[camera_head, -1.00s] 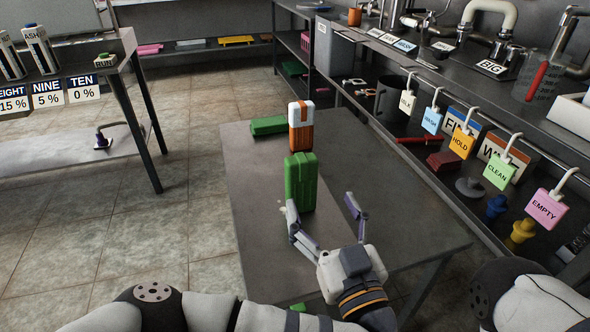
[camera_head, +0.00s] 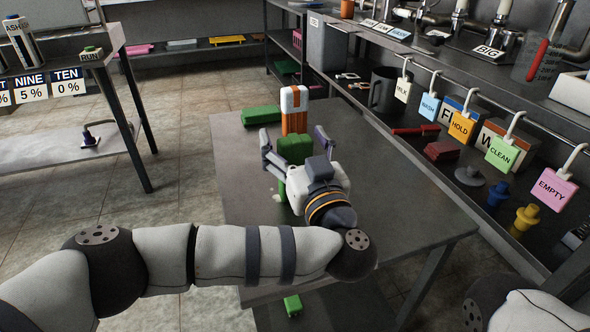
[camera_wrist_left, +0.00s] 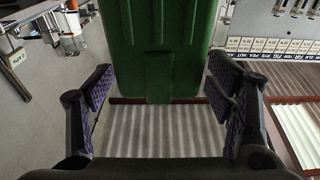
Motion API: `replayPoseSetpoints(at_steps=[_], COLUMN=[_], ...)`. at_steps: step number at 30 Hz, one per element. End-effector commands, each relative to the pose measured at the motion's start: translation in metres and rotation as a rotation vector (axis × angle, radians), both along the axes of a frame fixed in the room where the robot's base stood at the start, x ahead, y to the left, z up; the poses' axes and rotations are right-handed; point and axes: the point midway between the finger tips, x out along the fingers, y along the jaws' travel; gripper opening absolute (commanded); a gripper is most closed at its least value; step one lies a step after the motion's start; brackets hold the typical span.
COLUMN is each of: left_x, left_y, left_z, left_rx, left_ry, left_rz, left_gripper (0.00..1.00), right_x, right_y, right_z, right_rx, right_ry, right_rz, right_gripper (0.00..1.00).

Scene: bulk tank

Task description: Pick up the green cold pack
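An upright green cold pack (camera_head: 294,150) stands on the grey table, partly hidden by my left gripper. My left gripper (camera_head: 293,138) is open, with one finger on each side of the pack. In the left wrist view, the green pack (camera_wrist_left: 160,48) fills the upper middle, in front of and between the spread fingers, with gaps to both. A second green pack (camera_head: 262,117) lies flat at the table's far left. My right gripper is not in view; only part of that arm shows at the lower right.
A white and orange pack (camera_head: 294,110) stands just behind the upright green one. The grey table (camera_head: 375,190) is clear to the right. A counter with hanging tags, including a pink one (camera_head: 554,189), runs along the right. A small green item (camera_head: 292,304) shows below the table's front.

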Motion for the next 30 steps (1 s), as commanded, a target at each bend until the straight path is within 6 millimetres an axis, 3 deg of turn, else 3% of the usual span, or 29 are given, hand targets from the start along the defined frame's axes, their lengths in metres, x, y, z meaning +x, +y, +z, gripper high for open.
replayPoseSetpoints(at_steps=[1,9,19,24,30], left_x=[0.0,0.0,0.0,0.0,-0.034], left_y=[0.0,0.0,-0.001,-0.001,0.002], left_z=[0.0,0.0,0.007,0.036,0.078], left_rx=[0.0,0.0,-0.001,0.0,-0.001], left_ry=[0.0,0.0,-0.003,-0.007,-0.009], left_rz=[-0.001,-0.001,-0.002,-0.003,-0.007], left_gripper=[0.59,0.0,0.0,0.0,0.0], right_x=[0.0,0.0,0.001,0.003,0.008], right_y=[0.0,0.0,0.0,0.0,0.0], right_z=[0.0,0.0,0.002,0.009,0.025], right_rx=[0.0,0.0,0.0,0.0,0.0], right_ry=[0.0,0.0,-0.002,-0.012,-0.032], right_rz=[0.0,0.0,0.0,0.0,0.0], right_gripper=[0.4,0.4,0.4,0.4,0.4])
